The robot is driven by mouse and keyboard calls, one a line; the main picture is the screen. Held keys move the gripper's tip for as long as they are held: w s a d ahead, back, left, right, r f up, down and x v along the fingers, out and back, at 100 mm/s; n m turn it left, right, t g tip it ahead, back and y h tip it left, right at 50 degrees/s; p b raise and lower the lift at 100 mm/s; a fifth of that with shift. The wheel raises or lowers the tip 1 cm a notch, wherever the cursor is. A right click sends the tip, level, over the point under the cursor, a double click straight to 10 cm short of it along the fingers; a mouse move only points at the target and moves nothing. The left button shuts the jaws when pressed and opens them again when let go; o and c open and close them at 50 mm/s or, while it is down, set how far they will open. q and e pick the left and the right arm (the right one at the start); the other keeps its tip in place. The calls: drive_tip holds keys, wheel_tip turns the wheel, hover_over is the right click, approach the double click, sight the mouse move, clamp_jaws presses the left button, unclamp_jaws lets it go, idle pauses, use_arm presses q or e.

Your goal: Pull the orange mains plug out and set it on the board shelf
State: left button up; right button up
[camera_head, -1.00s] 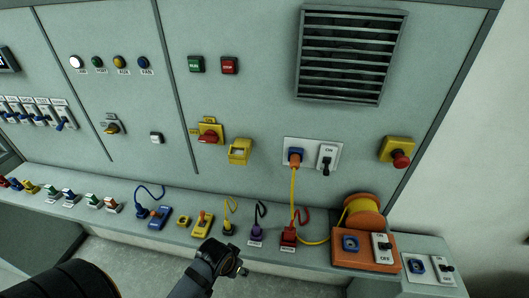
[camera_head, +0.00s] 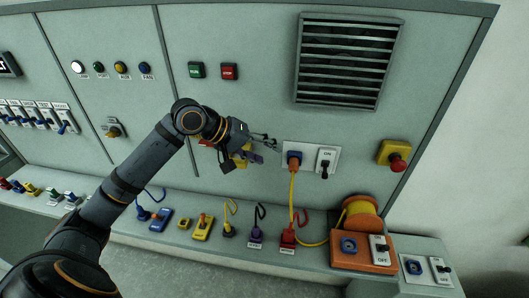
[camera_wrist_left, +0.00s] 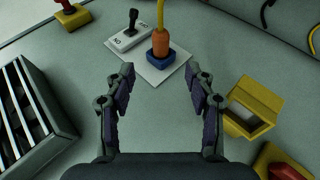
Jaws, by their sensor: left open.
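The orange mains plug (camera_head: 294,161) sits in a blue socket (camera_head: 292,154) on a white wall plate (camera_head: 310,146), with a yellow cable (camera_head: 293,195) hanging from it. In the left wrist view the plug (camera_wrist_left: 160,42) stands in its blue socket (camera_wrist_left: 161,57), beyond my fingertips. My left gripper (camera_head: 262,147) is open and empty, a short way left of the plate; in the wrist view its two fingers (camera_wrist_left: 160,82) are spread, with the plate between and past their tips. The board shelf (camera_head: 200,236) runs along below the panel. My right gripper is not in view.
A black-lever switch (camera_head: 326,162) shares the plate beside the plug. A yellow box (camera_wrist_left: 250,108) and a vent (camera_wrist_left: 20,105) flank my gripper. The shelf holds a red holder (camera_head: 288,238), an orange cable reel (camera_head: 362,222) and several other parts.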

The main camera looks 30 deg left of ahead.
sight(290, 166)
use_arm(q)
drive_tip(key=p+x, duration=0.3)
drive_tip(key=x, duration=0.6)
drive_tip(key=shift+w+d+f, duration=0.1)
drive_tip(key=shift+w+d, duration=0.05)
drive_tip(key=shift+w+d+f, duration=0.25)
drive_tip(key=shift+w+f, duration=0.05)
drive_tip(key=shift+f, duration=0.2)
clamp_jaws()
drive_tip(key=shift+s+d+p, duration=0.1)
drive_tip(key=shift+s+p, duration=0.25)
drive_tip(key=shift+s+d+r+p, duration=0.15)
drive_tip(key=shift+s+p, duration=0.2)
drive_tip(key=shift+s, duration=0.4)
drive_tip(key=shift+s+d+p, duration=0.15)
drive_tip(key=shift+s+p, duration=0.2)
drive_tip(key=shift+s, duration=0.2)
drive_tip(key=shift+s+d+p, duration=0.2)
drive_tip(key=shift+s+p, duration=0.15)
drive_tip(key=shift+s, duration=0.25)
